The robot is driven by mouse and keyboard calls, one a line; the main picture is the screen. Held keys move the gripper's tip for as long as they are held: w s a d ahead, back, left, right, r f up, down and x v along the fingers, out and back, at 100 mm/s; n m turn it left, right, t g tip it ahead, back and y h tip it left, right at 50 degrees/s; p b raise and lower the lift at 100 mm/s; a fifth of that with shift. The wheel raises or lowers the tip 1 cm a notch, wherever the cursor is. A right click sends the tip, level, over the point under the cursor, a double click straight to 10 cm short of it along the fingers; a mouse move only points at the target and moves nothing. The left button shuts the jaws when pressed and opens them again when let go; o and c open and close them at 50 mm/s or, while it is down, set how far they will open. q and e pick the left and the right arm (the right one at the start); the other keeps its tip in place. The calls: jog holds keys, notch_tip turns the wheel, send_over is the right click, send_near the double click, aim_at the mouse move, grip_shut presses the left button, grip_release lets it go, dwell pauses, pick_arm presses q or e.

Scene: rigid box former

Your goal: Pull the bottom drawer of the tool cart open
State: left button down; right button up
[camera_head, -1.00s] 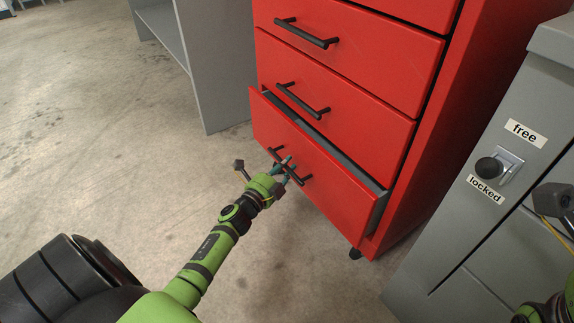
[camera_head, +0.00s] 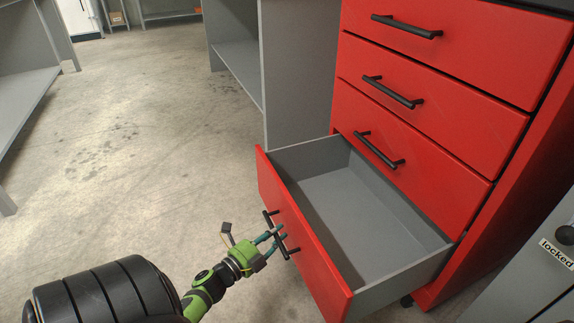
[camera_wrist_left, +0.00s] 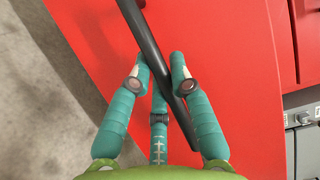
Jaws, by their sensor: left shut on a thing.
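The red tool cart (camera_head: 425,140) stands at the right in the head view. Its bottom drawer (camera_head: 300,240) is pulled well out, and its grey inside (camera_head: 365,205) shows empty. The drawer's black bar handle (camera_head: 281,233) is on its red front. My left gripper (camera_head: 277,236) is at this handle, its teal fingers shut on it. In the left wrist view the fingers (camera_wrist_left: 160,85) close around the black handle (camera_wrist_left: 165,70), in front of the red drawer face. My right gripper is not in view.
The upper drawers (camera_head: 430,70) are shut. A grey cabinet (camera_head: 545,265) with a "locked" label is at the lower right. A grey shelf unit (camera_head: 290,70) stands behind the cart's left side. The concrete floor (camera_head: 140,190) at the left is clear.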

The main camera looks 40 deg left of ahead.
pick_arm(q)
jog(key=shift+s, duration=0.15)
jog(key=c, duration=1.1)
grip_release()
jog(key=shift+s, duration=0.1)
jog(key=s, duration=1.2)
jog(key=shift+w, duration=0.1)
